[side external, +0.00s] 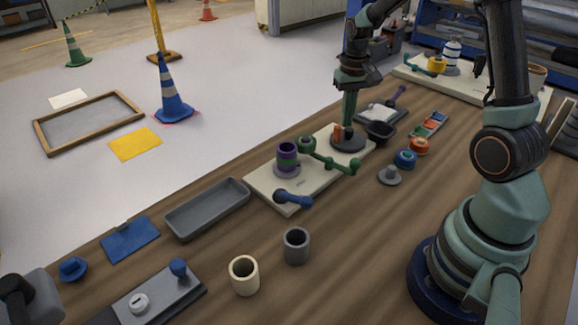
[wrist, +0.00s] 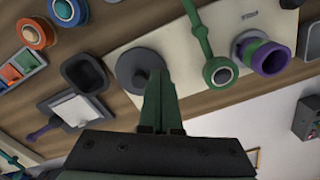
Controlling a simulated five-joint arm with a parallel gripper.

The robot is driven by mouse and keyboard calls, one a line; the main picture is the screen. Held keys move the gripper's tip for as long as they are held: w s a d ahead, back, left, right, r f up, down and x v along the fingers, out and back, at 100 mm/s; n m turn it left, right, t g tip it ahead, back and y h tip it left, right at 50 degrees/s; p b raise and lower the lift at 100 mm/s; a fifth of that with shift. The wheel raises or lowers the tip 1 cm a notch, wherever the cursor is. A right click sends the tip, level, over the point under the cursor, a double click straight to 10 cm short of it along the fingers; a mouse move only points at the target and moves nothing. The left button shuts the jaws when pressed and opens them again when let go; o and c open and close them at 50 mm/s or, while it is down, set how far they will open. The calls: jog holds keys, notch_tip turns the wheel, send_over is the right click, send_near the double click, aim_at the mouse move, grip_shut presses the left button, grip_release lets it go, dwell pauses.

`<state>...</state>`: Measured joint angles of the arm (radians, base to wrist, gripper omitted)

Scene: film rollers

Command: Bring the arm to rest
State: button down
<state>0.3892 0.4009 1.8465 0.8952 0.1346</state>
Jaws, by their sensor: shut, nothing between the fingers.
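My gripper (side external: 348,124) points down over the far end of a cream board (side external: 262,182), its green fingers together and empty. The fingertips are above or close to a dark round disc (side external: 348,144); I cannot tell whether they touch it. In the wrist view the closed fingers (wrist: 158,76) overlap the same disc (wrist: 128,70). A purple and green roller (side external: 286,156) stands upright on the board's near half. A green lever (side external: 335,164) and a blue lever (side external: 291,198) lie on the board.
A blue roller (side external: 405,159), an orange roller (side external: 419,146) and a grey peg (side external: 389,177) stand right of the board. A grey tray (side external: 205,212), a cream cup (side external: 244,274) and a grey cup (side external: 296,246) are nearer. Another board (side external: 408,68) with rollers is behind.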

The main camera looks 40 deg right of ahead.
jog(key=shift+r, duration=0.65)
jog(key=s+a+r+n+t, duration=0.2)
jog(key=s+a+r, duration=0.3)
jog(key=a, duration=0.3)
jog(key=s+a+r+n+t, duration=0.3)
jog(key=s+a+r+n, duration=0.1)
jog(key=a+r, duration=0.3)
jog(key=shift+s+a+r+t, duration=0.3)
jog(key=shift+s+a+r, duration=0.05)
jog(key=shift+r, duration=0.1)
